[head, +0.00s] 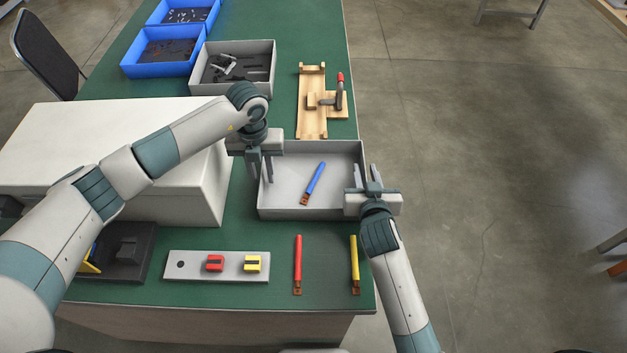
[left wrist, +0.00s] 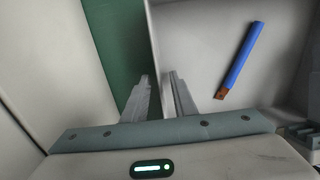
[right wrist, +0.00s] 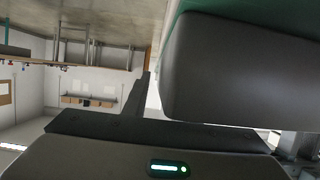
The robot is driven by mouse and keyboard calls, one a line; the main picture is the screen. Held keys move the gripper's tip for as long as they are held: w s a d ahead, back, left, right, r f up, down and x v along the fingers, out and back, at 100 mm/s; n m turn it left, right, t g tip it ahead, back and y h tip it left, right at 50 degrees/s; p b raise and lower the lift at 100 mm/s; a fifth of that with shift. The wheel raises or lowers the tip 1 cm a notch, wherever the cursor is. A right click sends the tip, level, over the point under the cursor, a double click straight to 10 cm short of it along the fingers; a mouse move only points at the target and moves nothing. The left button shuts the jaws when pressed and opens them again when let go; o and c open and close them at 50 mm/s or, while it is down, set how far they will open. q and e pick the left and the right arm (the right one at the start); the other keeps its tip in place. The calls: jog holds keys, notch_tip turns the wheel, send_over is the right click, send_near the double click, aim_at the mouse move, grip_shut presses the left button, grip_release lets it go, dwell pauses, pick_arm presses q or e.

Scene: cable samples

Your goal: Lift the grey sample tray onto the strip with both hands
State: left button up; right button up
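The grey sample tray (head: 335,153) is at the table's right edge, with a blue cable (head: 315,183) with a copper-coloured end inside. The cable also shows in the left wrist view (left wrist: 240,60). My left gripper (head: 261,170) straddles the tray's left wall, one finger inside and one outside, with a narrow gap around the wall. My right gripper (head: 366,174) is at the right wall. In the right wrist view one finger stands slightly apart from the tray's outer wall (right wrist: 225,75); the other finger is hidden. I cannot tell which thing is the strip.
A grey plate (head: 190,268) with red and yellow blocks lies in front, beside a red cable (head: 298,262) and a yellow cable (head: 354,262). A wooden fixture (head: 312,120) and another grey tray (head: 265,47) stand behind. A white box (head: 100,150) is left.

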pick_arm(q)
grip_shut()
pick_arm(e)
grip_shut()
pick_arm(q)
jog(key=shift+r, duration=0.2)
pick_arm(e)
jog(key=shift+r, duration=0.15)
